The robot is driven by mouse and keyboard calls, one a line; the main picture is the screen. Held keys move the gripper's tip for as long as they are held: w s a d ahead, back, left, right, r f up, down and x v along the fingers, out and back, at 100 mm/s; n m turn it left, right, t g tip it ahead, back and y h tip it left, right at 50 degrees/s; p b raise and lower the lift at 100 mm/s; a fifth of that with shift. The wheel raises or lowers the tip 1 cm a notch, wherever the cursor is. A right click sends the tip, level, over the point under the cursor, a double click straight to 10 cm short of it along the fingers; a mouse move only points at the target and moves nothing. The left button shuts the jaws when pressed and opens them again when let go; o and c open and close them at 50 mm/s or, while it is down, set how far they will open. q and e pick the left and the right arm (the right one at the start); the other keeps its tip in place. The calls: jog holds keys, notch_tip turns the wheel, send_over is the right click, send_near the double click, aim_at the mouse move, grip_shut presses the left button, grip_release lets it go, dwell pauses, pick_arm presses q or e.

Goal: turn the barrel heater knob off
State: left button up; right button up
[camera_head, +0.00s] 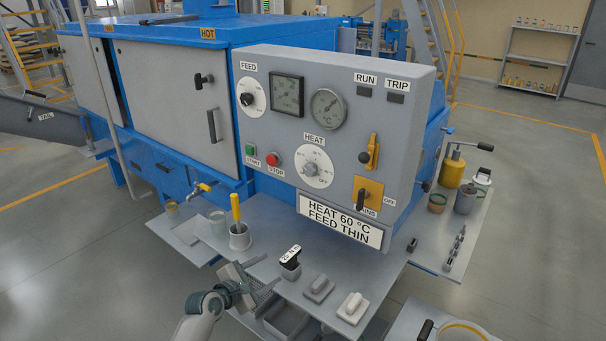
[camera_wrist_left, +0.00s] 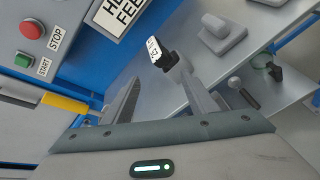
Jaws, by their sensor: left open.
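The heat knob (camera_head: 312,170) is a grey knob on a round white dial under the HEAT label, low in the middle of the grey control panel (camera_head: 408,105). Its exact setting is too small to read. My left gripper (camera_head: 272,274) is open and empty, below and left of the knob, near the front edge of the grey shelf (camera_head: 272,258). It is well apart from the panel. The knob does not show there. My right gripper is not in view.
The feed knob (camera_head: 247,99), green start button (camera_head: 250,150), red stop button (camera_head: 272,159) and yellow mains switch (camera_head: 367,196) surround the dial. A sign (camera_head: 340,221) hangs below. The shelf bears a yellow-handled tool in a cup (camera_head: 239,237), the labelled block (camera_head: 291,264) and grey blocks (camera_head: 319,288).

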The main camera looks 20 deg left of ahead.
pick_arm(q)
notch_tip(320, 180, up, 24)
jog(key=w+n+t+h, duration=0.2)
jog(key=n+t, duration=0.1)
jog(key=n, duration=0.3)
jog(key=shift+w+a+f+t+h, duration=0.15)
jog(key=shift+a+f+t+h, duration=0.1)
jog(key=shift+t+h, duration=0.05)
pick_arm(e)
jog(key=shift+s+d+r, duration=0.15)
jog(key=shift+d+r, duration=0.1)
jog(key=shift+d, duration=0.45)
pick_arm(q)
jog(key=shift+w, duration=0.1)
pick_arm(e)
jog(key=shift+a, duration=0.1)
pick_arm(q)
jog(key=p, duration=0.2)
send_near(308, 170)
jog(key=x, duration=0.6)
jog(key=shift+w, duration=0.15)
jog(key=shift+x, duration=0.8)
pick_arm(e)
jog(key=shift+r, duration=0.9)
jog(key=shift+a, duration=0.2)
